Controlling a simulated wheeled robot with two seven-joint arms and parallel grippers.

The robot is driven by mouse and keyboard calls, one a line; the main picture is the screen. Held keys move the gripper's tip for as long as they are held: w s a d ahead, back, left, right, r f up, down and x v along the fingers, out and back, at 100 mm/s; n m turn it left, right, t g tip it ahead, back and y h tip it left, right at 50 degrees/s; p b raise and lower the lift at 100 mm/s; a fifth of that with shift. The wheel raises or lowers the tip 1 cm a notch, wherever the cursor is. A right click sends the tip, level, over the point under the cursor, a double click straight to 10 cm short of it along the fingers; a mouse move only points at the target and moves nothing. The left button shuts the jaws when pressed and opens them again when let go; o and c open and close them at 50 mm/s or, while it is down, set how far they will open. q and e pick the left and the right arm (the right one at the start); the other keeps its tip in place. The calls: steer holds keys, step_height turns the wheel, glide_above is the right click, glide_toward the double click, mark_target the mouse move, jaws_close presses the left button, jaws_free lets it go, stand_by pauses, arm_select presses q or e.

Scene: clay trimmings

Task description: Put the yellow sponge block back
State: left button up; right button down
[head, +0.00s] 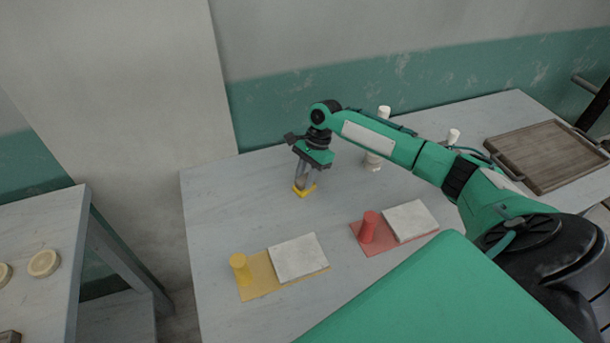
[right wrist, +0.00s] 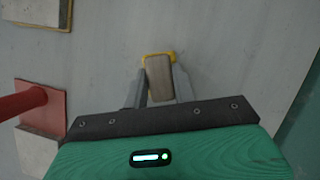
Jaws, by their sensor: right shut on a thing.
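My right gripper (head: 304,186) points down over the table's left-back part, with its fingers shut on a small tan-grey block. In the right wrist view the block (right wrist: 158,80) sits between the two fingers (right wrist: 160,85). Bright yellow (right wrist: 160,54) shows around the block's far end and sides. In the head view the yellow piece (head: 304,193) is at the fingertips, at or close to the tabletop. I cannot tell whether the yellow is part of the block or a separate piece under it, nor whether they touch the table. My left gripper is out of view.
A yellow mat (head: 258,284) holds a yellow cylinder (head: 239,268) and a pale slab (head: 298,257). A red mat (head: 380,246) holds a red cylinder (head: 368,227) and another slab (head: 410,220). White bottles (head: 373,161) stand behind my arm. A wooden tray (head: 545,155) lies far right.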

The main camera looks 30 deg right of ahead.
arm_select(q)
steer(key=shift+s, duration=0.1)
arm_select(e)
steer(key=shift+f, duration=0.1)
steer(key=c, duration=1.1)
jaws_free()
steer(key=shift+c, duration=0.2)
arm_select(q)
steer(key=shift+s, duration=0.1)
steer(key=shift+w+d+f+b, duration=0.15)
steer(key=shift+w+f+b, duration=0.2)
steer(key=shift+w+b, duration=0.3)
arm_select(e)
steer(key=v, duration=1.2)
